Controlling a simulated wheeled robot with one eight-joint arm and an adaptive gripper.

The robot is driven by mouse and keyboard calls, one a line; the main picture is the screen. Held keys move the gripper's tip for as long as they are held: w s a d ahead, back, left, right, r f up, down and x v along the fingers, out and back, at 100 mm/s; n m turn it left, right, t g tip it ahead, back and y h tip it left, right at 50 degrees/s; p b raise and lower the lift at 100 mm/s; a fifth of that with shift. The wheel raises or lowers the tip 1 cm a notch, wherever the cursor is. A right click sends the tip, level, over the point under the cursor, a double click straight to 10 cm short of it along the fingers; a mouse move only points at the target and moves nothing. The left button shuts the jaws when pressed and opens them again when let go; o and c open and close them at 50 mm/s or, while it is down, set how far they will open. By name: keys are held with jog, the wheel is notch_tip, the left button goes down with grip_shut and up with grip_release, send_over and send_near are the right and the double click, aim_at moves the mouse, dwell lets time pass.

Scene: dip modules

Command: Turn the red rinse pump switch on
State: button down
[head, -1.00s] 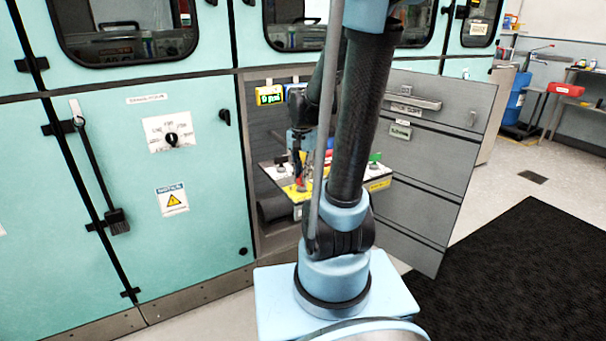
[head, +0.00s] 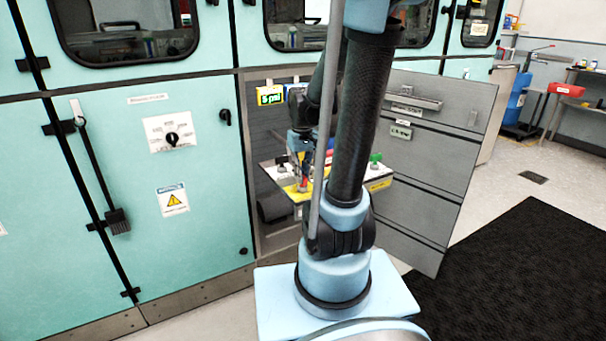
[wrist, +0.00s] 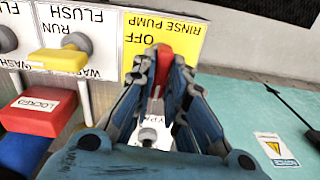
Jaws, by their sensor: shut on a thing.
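The red rinse pump switch (wrist: 163,62) sits on a yellow plate (wrist: 132,42) lettered RINSE PUMP and OFF, upside down in the wrist view. My gripper (wrist: 160,68) has its two blue fingers closed around the switch's red lever, which shows between the fingertips. The fingers hide the lower part of the switch and the plate. In the head view my gripper (head: 302,178) is over the yellow part of the control panel (head: 380,184), with a small bit of red at its tip. My arm hides part of this panel.
Left of the switch in the wrist view are a yellow-handled flush switch (wrist: 62,56) and a red block labelled LOCKED (wrist: 42,110). A white part (wrist: 152,132) shows between my fingers.

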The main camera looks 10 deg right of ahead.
jog(key=shift+n, duration=0.6)
jog(key=c, duration=1.6)
grip_release()
notch_tip(320, 180, up, 12)
jog(key=shift+f, duration=0.1)
jog(key=s+d+f+m+t, duration=0.1)
jog(key=s+f+m+t, duration=0.1)
jog(key=s+f, duration=1)
jog(key=s+m, duration=0.1)
jog(key=s, duration=0.3)
jog(key=shift+d+f+m, duration=0.15)
jog(key=shift+f+m, duration=0.15)
jog(key=shift+f, duration=0.05)
